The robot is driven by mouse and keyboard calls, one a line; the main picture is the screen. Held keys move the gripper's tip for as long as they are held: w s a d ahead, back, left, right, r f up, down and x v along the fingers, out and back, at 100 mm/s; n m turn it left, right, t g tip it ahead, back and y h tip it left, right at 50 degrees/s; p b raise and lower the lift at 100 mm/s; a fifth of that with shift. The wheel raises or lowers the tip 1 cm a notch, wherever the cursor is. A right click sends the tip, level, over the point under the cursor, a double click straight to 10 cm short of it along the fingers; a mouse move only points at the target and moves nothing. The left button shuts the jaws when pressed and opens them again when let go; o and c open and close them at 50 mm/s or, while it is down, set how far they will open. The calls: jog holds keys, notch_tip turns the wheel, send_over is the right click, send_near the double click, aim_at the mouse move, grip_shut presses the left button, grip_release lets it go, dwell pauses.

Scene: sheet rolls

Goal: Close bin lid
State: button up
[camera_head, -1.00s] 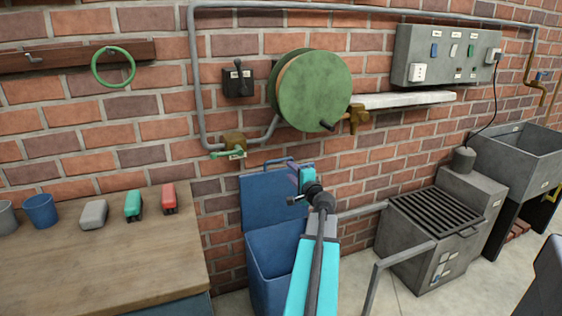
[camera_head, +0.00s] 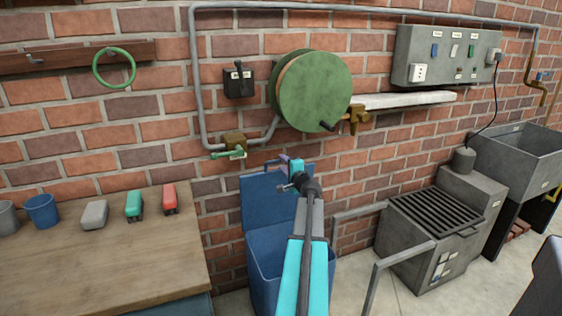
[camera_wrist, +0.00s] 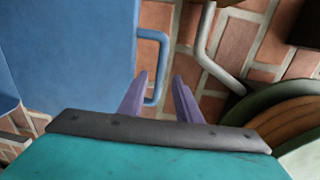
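The blue bin (camera_head: 262,275) stands on the floor against the brick wall. Its blue lid (camera_head: 258,207) stands raised upright at the back. In the wrist view the lid (camera_wrist: 65,50) fills the upper left, with its blue loop handle (camera_wrist: 164,62) sticking out from one edge. My gripper (camera_head: 288,163) is at the lid's top edge in the head view and hides part of it. In the wrist view its two purple fingers (camera_wrist: 159,78) are apart, with the handle's bar appearing between them. I cannot tell whether they touch it.
A wooden workbench (camera_head: 100,265) with small boxes and cups is left of the bin. A grey grated unit (camera_head: 430,240) and metal rails (camera_head: 375,275) are on the right. A green hose reel (camera_head: 315,90) and pipe (camera_head: 193,90) are on the wall above.

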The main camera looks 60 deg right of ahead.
aim_at(281, 161)
jog(key=shift+x, duration=2.05)
jog(key=shift+c, duration=0.4)
grip_shut()
